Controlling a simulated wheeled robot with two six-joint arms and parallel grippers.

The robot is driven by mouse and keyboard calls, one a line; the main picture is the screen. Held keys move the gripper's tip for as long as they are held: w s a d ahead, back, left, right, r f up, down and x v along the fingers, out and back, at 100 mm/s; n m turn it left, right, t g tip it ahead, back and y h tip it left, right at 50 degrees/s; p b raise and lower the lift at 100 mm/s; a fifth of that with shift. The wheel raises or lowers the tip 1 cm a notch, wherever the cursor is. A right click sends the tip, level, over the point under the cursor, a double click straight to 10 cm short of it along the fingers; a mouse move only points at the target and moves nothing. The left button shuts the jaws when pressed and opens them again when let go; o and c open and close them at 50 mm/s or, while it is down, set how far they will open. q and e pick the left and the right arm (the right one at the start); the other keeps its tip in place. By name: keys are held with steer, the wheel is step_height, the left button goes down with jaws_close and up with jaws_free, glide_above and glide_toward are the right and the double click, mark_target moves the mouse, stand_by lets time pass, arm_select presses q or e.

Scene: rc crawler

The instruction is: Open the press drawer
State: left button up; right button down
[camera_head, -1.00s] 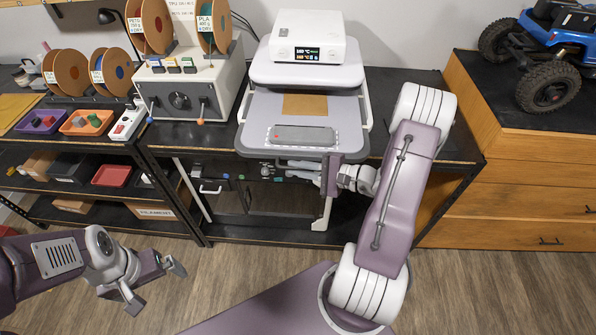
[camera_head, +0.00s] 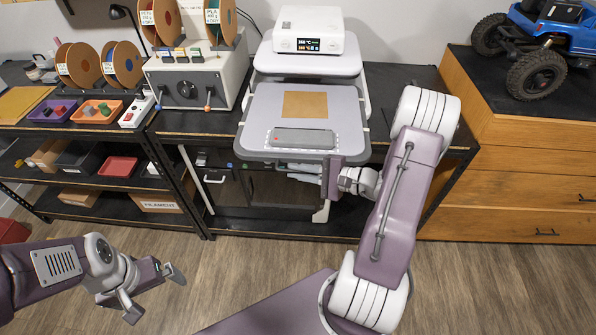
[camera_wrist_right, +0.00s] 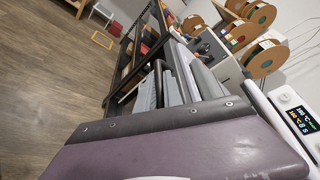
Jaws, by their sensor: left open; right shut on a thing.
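The white heat press (camera_head: 308,66) stands on the black bench. Its grey drawer (camera_head: 255,115) is slid out towards me, with a brown square sheet (camera_head: 305,105) and a grey bar (camera_head: 302,138) on top. My right gripper (camera_head: 306,171) is at the drawer's front edge, low and right of its middle, shut on the drawer's front. The exact grip is hidden under the edge. In the right wrist view my grey fingers (camera_wrist_right: 180,80) show past the purple gripper body, but the contact is unclear. My left gripper (camera_head: 153,290) is open and empty over the floor at lower left.
A control box (camera_head: 190,85) with filament spools stands left of the press. Shelves with small trays (camera_head: 118,166) are at far left. A wooden cabinet (camera_head: 520,190) carrying a blue crawler (camera_head: 555,35) is at right. The floor in front is clear.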

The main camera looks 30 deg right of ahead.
steer(key=c, duration=1.8)
jaws_free()
steer(key=shift+w, duration=0.1)
steer(key=shift+o, duration=0.2)
steer(key=v, duration=0.9)
steer(key=shift+b, duration=0.4)
